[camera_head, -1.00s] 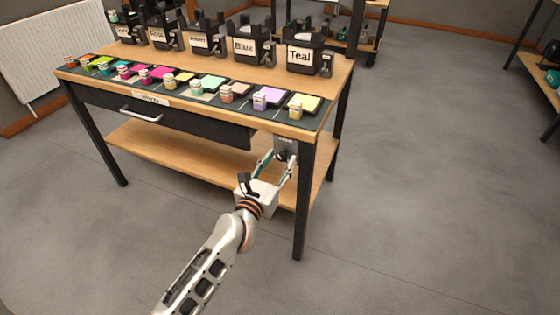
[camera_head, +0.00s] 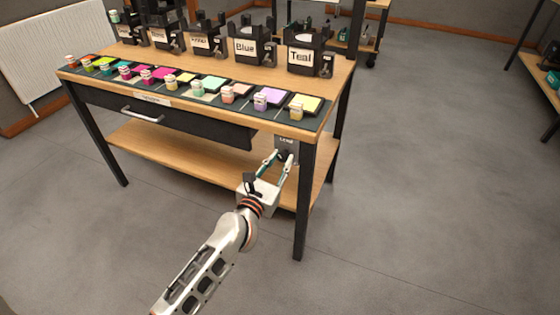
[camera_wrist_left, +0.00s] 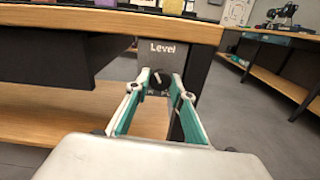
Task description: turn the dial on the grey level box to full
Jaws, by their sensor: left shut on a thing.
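The grey level box (camera_head: 286,145) hangs under the right front of the table, beside the front leg. In the left wrist view the box (camera_wrist_left: 166,51) reads "Level". Its round black dial (camera_wrist_left: 159,79) has a white pointer line that looks tilted up to the left. My left gripper (camera_head: 281,157) reaches the box from the front. In the left wrist view its fingertips (camera_wrist_left: 160,82) are closed on the two sides of the dial. The scale around the dial is mostly hidden or too small to read. My right gripper is not in view.
The wooden table (camera_head: 190,73) carries small paint jars, coloured pads and several black labelled holders, such as Teal (camera_head: 304,57). A drawer handle (camera_head: 142,115) sits left of the box. A black table leg (camera_head: 302,200) stands close right of my gripper. The floor in front is clear.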

